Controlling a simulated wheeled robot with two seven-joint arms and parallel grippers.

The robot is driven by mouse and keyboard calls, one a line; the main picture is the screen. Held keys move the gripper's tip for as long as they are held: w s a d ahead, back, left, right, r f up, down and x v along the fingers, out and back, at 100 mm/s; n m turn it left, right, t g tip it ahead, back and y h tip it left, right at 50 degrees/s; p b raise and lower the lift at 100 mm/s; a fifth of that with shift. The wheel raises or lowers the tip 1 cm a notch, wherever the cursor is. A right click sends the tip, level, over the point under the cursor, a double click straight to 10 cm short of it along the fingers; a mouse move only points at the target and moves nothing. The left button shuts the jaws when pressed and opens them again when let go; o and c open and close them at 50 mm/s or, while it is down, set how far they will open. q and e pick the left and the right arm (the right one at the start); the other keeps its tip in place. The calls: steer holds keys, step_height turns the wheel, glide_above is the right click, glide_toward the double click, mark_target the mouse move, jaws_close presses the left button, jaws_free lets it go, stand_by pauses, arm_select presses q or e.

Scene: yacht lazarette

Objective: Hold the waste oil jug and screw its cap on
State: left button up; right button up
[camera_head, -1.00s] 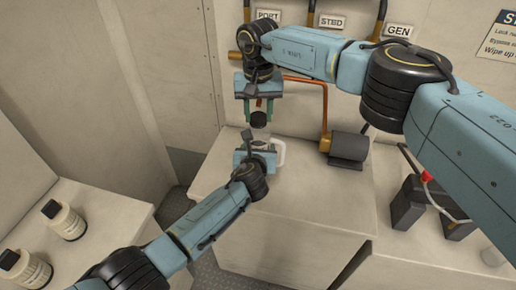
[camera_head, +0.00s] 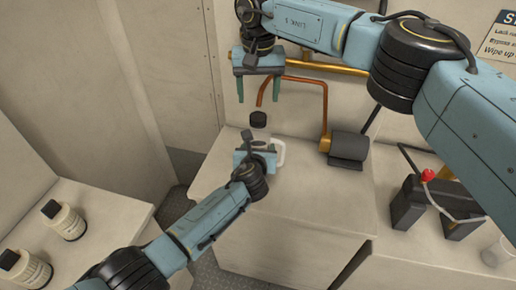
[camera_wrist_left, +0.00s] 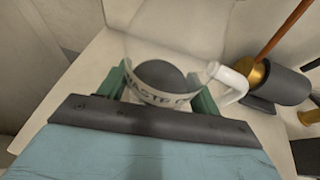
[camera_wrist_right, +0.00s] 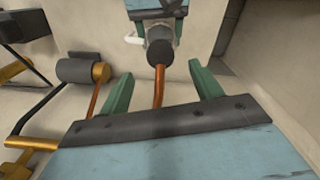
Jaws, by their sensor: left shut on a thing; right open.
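The waste oil jug (camera_head: 260,136) is a clear jug with a white handle (camera_head: 279,152), standing on the white bench. A black cap (camera_head: 258,118) sits at its mouth; I cannot tell how tightly. My left gripper (camera_head: 259,147) is shut on the jug's body. The left wrist view shows the jug (camera_wrist_left: 165,97) between the green fingers, with part of its label visible. My right gripper (camera_head: 258,98) is open and empty above the cap. In the right wrist view the cap (camera_wrist_right: 160,52) lies beyond the open fingers, partly behind a copper pipe.
A copper pipe (camera_head: 325,105) runs down to a dark grey cylinder (camera_head: 349,146) right of the jug. Black batteries (camera_head: 410,200) with a red terminal stand farther right. White bottles with black caps (camera_head: 64,221) stand at left. The bench front is clear.

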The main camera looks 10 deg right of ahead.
step_height(320, 180, up, 6)
steer(key=shift+f, duration=0.1)
arm_select(q)
steer(key=o, duration=1.5)
steer(key=shift+c, duration=0.2)
steer(key=shift+s, duration=0.15)
